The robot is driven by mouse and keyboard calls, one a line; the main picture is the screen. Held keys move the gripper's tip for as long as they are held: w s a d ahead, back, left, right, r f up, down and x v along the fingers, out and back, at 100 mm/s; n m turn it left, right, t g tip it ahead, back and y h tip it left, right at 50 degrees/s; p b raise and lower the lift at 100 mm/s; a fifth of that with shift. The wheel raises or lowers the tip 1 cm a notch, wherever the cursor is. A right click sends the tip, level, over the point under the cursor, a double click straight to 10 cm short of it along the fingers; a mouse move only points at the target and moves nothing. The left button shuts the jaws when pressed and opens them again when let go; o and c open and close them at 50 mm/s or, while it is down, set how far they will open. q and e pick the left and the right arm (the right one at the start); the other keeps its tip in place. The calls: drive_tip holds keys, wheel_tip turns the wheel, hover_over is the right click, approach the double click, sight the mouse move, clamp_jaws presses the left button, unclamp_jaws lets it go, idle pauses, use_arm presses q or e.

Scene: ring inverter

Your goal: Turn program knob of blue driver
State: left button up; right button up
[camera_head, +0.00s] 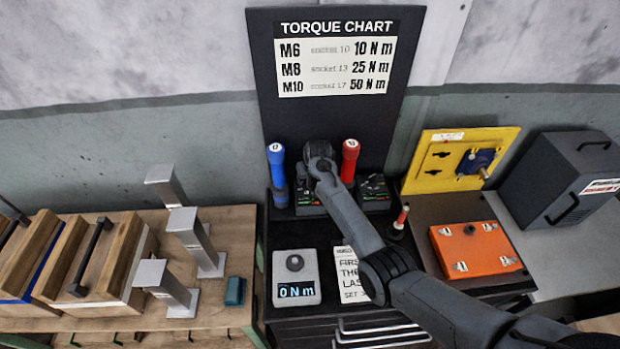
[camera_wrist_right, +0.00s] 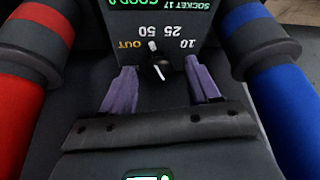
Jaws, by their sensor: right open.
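The blue driver (camera_head: 278,172) stands upright in its holder at the back of the bench, marked 17. In the right wrist view it is the blue handle at the right (camera_wrist_right: 275,85). The panel beside it reads SOCKET 17 and has a small dark program knob (camera_wrist_right: 160,66) with a white mark, pointing roughly toward the 50 label. My right gripper (camera_wrist_right: 160,76) is open, its two purple fingers on either side of the knob; contact cannot be told. In the head view my right wrist (camera_head: 318,160) hides the knob and the fingers. My left gripper is not in view.
The red driver (camera_head: 350,160) stands close on the right, beside its own controller (camera_head: 374,190). The torque chart board (camera_head: 335,115) rises behind. A grey box reading 0 N m (camera_head: 296,280) sits in front. An orange box (camera_head: 475,250) lies to the right.

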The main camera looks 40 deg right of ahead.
drive_tip(key=shift+c, duration=0.4)
drive_tip(key=c, duration=1)
drive_tip(key=shift+o, duration=0.2)
drive_tip(key=shift+r, duration=0.1)
